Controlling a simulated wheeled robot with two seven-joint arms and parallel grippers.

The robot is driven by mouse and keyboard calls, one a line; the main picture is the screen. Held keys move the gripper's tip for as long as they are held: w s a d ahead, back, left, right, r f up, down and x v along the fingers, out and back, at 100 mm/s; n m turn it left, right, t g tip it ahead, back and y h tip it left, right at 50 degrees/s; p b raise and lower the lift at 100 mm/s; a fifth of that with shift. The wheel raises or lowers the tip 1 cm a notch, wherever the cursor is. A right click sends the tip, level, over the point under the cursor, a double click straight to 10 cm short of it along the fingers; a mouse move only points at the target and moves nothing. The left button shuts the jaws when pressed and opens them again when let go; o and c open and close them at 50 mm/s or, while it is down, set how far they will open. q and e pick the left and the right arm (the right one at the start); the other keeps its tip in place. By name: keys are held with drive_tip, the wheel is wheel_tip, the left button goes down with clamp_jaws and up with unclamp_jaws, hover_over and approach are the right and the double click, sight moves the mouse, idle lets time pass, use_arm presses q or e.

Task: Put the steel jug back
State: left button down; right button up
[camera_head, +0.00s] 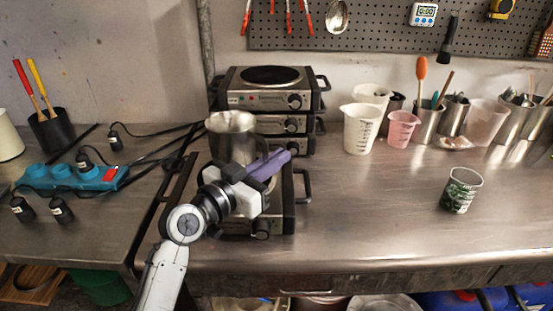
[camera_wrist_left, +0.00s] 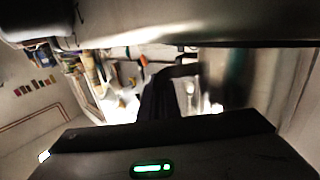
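The steel jug (camera_head: 231,137) stands upright at the single hot plate (camera_head: 277,212) on the steel bench, in front of the stacked hot plates. My left gripper (camera_head: 278,161) comes in from the front, with its purple finger part at the lower right of the jug, near its handle side. The gripper hides the jug's lower part and much of the plate, so I cannot tell whether the jug touches the plate or whether the fingers grip it. The left wrist view is dark, with shiny metal close by. My right gripper is not in view.
The stacked hot plates (camera_head: 268,92) stand close behind the jug. White measuring jugs (camera_head: 360,129) and a pink beaker (camera_head: 402,130) stand right of them. A patterned cup (camera_head: 461,190) stands at right. A blue power strip (camera_head: 72,177) with cables lies left. The bench's middle is clear.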

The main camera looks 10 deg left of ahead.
use_arm(q)
drive_tip(key=c, duration=2)
unclamp_jaws()
drive_tip(key=shift+f, duration=0.1)
